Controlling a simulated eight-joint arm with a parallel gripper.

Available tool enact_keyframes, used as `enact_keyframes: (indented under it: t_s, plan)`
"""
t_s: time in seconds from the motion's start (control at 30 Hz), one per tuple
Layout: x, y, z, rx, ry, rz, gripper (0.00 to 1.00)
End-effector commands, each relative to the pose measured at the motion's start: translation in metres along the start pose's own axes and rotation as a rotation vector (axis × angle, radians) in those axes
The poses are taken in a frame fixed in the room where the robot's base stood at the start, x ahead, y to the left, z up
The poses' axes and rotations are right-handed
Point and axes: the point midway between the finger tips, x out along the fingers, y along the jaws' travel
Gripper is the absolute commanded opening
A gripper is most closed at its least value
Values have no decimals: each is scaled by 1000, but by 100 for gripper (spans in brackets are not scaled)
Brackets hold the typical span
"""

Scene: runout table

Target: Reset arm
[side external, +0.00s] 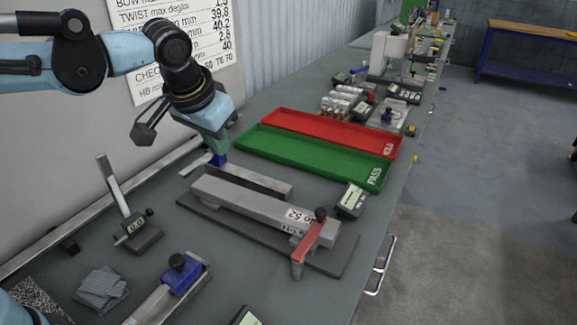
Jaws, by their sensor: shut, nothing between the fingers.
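My arm reaches in from the upper left. My gripper (217,143) points down above the back left of the bench, behind the grey bar. Its fingers look shut and show small and dark against the bench; no held object is clear. A small blue piece (217,159) shows just below the fingertips, and I cannot tell whether they touch it. A dark bracket-like part of mine juts out to the left of the wrist. The long grey bar (250,204) lies on a dark plate (345,258), with a red-armed clamp or gauge (308,243) across its right end.
The green PASS tray (375,178) and red HOLD tray (390,147) lie behind the bar. A digital gauge (351,201) sits right of it. A square with a readout (138,232), a blue slide gauge (182,272) and a folded cloth (102,287) occupy the front left.

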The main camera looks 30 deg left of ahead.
Motion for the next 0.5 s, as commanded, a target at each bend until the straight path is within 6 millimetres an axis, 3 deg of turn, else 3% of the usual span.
enact_keyframes:
  t_s: [0.03,0.2,0.5]
  plan:
    - [0,-14,13,-11,13,13,0]
    - [2,-44,52,-26,72,58,0]
    - [18,-72,109,-54,181,94,0]
